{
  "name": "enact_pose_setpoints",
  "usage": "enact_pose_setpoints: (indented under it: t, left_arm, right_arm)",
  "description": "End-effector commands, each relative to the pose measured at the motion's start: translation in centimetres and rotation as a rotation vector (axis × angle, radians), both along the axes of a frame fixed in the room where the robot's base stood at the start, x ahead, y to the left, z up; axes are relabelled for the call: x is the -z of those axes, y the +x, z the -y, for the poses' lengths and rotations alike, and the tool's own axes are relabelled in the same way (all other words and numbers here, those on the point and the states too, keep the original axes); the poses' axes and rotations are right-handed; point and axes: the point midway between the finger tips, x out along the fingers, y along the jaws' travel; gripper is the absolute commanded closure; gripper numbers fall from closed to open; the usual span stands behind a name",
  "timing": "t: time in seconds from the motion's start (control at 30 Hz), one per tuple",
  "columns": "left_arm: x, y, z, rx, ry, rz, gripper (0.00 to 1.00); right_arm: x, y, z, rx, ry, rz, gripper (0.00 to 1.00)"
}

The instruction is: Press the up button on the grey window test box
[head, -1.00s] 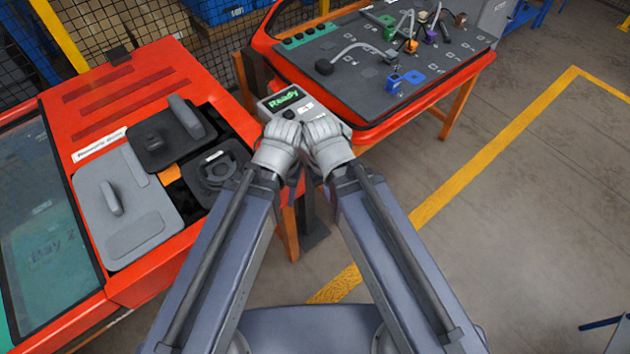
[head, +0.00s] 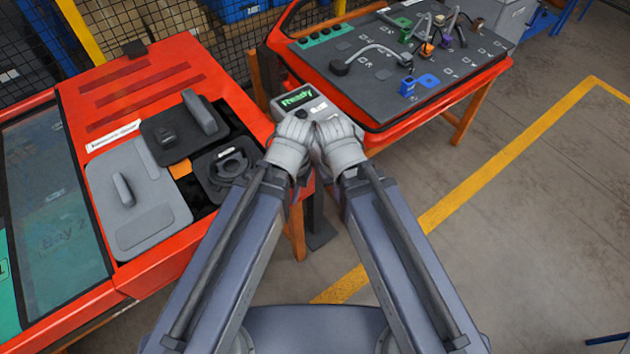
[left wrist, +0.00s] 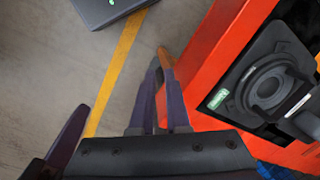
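The grey window test box (head: 297,98) carries a green-lit display reading "Ready", with a small dark control and a white label below it. It also shows at the top edge of the left wrist view (left wrist: 103,9). I cannot make out an up button. My left gripper (head: 290,140) is just in front of the box's near left part; its fingers (left wrist: 160,68) look drawn together and empty in the left wrist view. My right gripper (head: 338,138) is close beside it, covering the box's near right part. Its fingers are hidden in the head view.
A red door panel with a window (head: 50,200), grey covers (head: 135,195) and a black round-ringed fitting (head: 222,168) lies at left. Another red panel with a dark board (head: 385,60) and several coloured parts stands behind right.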

Motion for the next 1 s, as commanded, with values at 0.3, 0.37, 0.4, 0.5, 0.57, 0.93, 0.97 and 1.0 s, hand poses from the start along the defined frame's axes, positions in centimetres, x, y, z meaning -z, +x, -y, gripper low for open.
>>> enact_pose_setpoints:
  t: [0.3, 0.37, 0.4, 0.5, 0.57, 0.93, 0.97, 1.0]
  left_arm:
    - [0.0, 0.0, 0.0, 0.0, 0.0, 0.0, 1.0]
    - [0.0, 0.0, 0.0, 0.0, 0.0, 0.0, 1.0]
    - [0.0, 0.0, 0.0, 0.0, 0.0, 0.0, 1.0]
    - [0.0, 0.0, 0.0, 0.0, 0.0, 0.0, 1.0]
    - [0.0, 0.0, 0.0, 0.0, 0.0, 0.0, 1.0]
    - [0.0, 0.0, 0.0, 0.0, 0.0, 0.0, 1.0]
    - [0.0, 0.0, 0.0, 0.0, 0.0, 0.0, 1.0]
    - [0.0, 0.0, 0.0, 0.0, 0.0, 0.0, 1.0]
  right_arm:
    - [0.0, 0.0, 0.0, 0.0, 0.0, 0.0, 1.0]
    - [0.0, 0.0, 0.0, 0.0, 0.0, 0.0, 1.0]
    - [0.0, 0.0, 0.0, 0.0, 0.0, 0.0, 1.0]
    - [0.0, 0.0, 0.0, 0.0, 0.0, 0.0, 1.0]
    - [0.0, 0.0, 0.0, 0.0, 0.0, 0.0, 1.0]
    - [0.0, 0.0, 0.0, 0.0, 0.0, 0.0, 1.0]
    - [0.0, 0.0, 0.0, 0.0, 0.0, 0.0, 1.0]
    - [0.0, 0.0, 0.0, 0.0, 0.0, 0.0, 1.0]
